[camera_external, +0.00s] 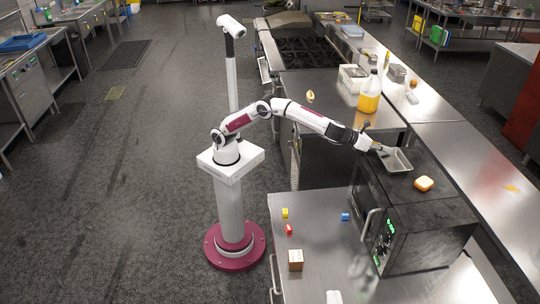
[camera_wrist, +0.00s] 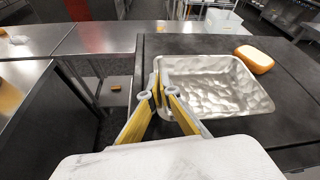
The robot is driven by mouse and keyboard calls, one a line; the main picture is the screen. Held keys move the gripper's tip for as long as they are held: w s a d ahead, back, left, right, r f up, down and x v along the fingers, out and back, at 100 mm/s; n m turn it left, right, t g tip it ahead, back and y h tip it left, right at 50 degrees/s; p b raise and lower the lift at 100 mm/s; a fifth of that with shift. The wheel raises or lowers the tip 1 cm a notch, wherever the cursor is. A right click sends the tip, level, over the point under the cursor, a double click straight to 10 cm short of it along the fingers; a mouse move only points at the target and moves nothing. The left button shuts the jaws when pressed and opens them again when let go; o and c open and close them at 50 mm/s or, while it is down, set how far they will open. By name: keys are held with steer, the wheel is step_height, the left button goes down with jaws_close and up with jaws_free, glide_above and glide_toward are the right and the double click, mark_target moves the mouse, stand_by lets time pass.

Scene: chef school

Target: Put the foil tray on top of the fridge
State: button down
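The foil tray (camera_external: 398,161) is a shallow silver rectangle with a crinkled bottom. It is at the black top of the boxy appliance (camera_external: 432,217) on the right; whether it rests there or is slightly raised is unclear. In the wrist view the tray (camera_wrist: 222,88) looks level and empty. My gripper (camera_external: 381,152) is at its left edge. In the wrist view my gripper's fingers (camera_wrist: 163,90) are close together, with the tray's near-left wall seemingly between them. The appliance has a handle and green display; I cannot tell whether it is the fridge.
An orange-and-white block (camera_external: 424,184) sits beside the tray, also visible in the wrist view (camera_wrist: 254,59). A bottle of orange liquid (camera_external: 370,100) and a white container (camera_external: 353,78) stand farther back.

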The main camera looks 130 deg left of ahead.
steer(key=shift+r, duration=0.1)
steer(key=shift+r, duration=4.85)
steer(key=d+f+m+h, duration=0.1)
steer(key=d, duration=0.2)
steer(key=w+d+f+m+t+h, duration=0.1)
steer(key=d+f+h, duration=0.1)
steer(key=d, duration=0.2)
steer(key=w+d+f+m+t+h, duration=0.1)
steer(key=d+m, duration=0.1)
steer(key=d, duration=0.2)
steer(key=shift+w+d+f, duration=0.2)
steer(key=shift+w, duration=0.05)
steer(key=s+d+f+m+h, duration=0.2)
steer(key=d+f, duration=0.1)
steer(key=d, duration=0.3)
steer(key=s+d+f+m+t+h, duration=0.1)
steer(key=s+d+f+m+h, duration=0.1)
steer(key=d, duration=0.4)
steer(key=shift+d+f+h, duration=0.4)
steer(key=shift+f+h, duration=0.2)
steer(key=shift+f, duration=0.55)
